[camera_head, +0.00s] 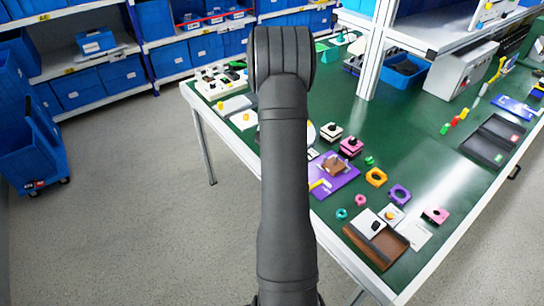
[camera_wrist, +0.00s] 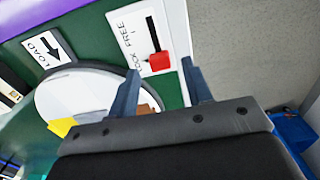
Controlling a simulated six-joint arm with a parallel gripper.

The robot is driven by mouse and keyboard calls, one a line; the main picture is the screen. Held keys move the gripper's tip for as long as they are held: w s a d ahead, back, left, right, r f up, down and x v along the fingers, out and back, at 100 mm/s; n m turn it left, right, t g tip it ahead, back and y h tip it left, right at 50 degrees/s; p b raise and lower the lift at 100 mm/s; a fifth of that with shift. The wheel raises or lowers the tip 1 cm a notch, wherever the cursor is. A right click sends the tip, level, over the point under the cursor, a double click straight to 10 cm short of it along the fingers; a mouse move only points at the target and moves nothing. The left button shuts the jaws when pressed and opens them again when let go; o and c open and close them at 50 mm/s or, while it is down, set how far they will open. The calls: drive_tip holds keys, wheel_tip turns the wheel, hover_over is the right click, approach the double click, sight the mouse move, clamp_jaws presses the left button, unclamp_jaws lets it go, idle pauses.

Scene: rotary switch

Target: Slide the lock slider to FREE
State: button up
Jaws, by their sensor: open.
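In the wrist view, a white plate (camera_wrist: 137,25) carries a dark slot with a red slider knob (camera_wrist: 159,62) at its lower end. Printed words run along the slot: FREE beside the upper part and a partly covered LOCK beside the lower part, where the knob sits. My gripper (camera_wrist: 160,67) is open, with one finger on each side of the knob in the picture. The left fingertip overlaps the plate's print; the right fingertip is near the table edge. I cannot tell whether either finger touches the knob. In the head view my arm hides the gripper and slider.
A large white disc (camera_wrist: 75,95) lies left of the fingers, with a yellow piece (camera_wrist: 62,127) at its edge. A card marked LOAD (camera_wrist: 48,48) has an arrow. The green table (camera_head: 415,160) holds several small parts. Floor lies beyond its edge.

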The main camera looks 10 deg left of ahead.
drive_tip(key=shift+f, duration=1.1)
clamp_jaws()
drive_tip(key=shift+s+d, duration=1.55)
drive_tip(key=shift+d, duration=0.05)
unclamp_jaws()
drive_tip(key=shift+r, duration=0.15)
